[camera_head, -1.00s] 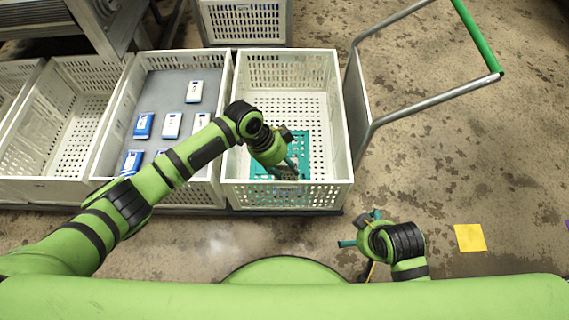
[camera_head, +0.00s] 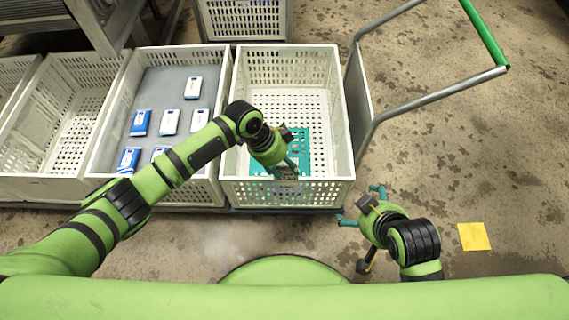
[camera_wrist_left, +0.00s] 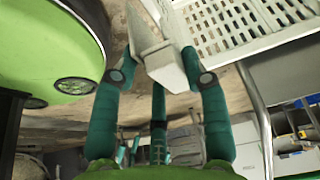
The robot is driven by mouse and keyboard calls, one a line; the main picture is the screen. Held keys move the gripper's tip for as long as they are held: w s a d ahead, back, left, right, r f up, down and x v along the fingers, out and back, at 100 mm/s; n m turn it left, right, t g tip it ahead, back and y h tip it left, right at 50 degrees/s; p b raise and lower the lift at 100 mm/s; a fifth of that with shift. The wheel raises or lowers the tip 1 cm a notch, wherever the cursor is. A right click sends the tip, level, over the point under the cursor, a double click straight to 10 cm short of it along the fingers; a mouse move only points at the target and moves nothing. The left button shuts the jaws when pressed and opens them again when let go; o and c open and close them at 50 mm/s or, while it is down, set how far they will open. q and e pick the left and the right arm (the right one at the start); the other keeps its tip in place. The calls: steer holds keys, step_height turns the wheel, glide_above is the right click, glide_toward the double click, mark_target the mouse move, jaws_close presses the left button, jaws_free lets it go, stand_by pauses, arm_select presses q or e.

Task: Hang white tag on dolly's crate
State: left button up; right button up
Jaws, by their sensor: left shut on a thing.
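The white crate (camera_head: 343,160) beside the dolly's handle is open-topped, with perforated walls; a teal grid shows on its floor. My left gripper (camera_head: 284,168) reaches over its near wall, fingers at the near rim. In the left wrist view, the left gripper (camera_wrist_left: 163,72) is shut on a pale, blocky thing (camera_wrist_left: 168,68), which looks like the white tag. Whether it touches the crate cannot be told; the crate's wall shows at upper right there. My right gripper (camera_head: 362,206) is open and empty, over the floor right of the crate's near corner.
The dolly's handle (camera_head: 440,92) with a green grip rises right of the crate. To the left, a white crate (camera_head: 100,150) holds several blue-and-white packs (camera_head: 171,121), and another crate (camera_head: 30,150) looks empty. A yellow square (camera_head: 474,237) lies on the floor at right.

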arm_select(q)
steer(key=shift+f+b, duration=0.55)
steer(key=shift+f, duration=0.2)
steer(key=shift+f+b, duration=0.35)
steer(key=shift+b, duration=0.25)
steer(key=shift+f, duration=0.25)
steer(key=shift+f+b, duration=0.2)
steer(key=shift+b, duration=0.25)
steer(key=shift+f, duration=0.6)
arm_select(e)
steer(key=w+a+r+t+y, duration=0.1)
steer(key=w+a+r+t, duration=0.1)
steer(key=r, duration=0.3)
steer(key=w+a+r+n+t+y, duration=0.1)
steer(key=w+a+r+t, duration=0.1)
steer(key=w+r+t, duration=0.2)
steer(key=w+a+r+t+y, duration=0.2)
steer(key=r+t, duration=0.3)
steer(key=r, duration=0.3)
steer(key=shift+w+a+r+n, duration=0.2)
steer(key=shift+w+a+n, duration=0.3)
steer(key=shift+w, duration=0.35)
steer(key=shift+r, duration=0.45)
arm_select(q)
steer(key=shift+f+b, duration=0.65)
steer(key=shift+f, duration=0.7)
arm_select(e)
steer(key=shift+f, duration=0.85)
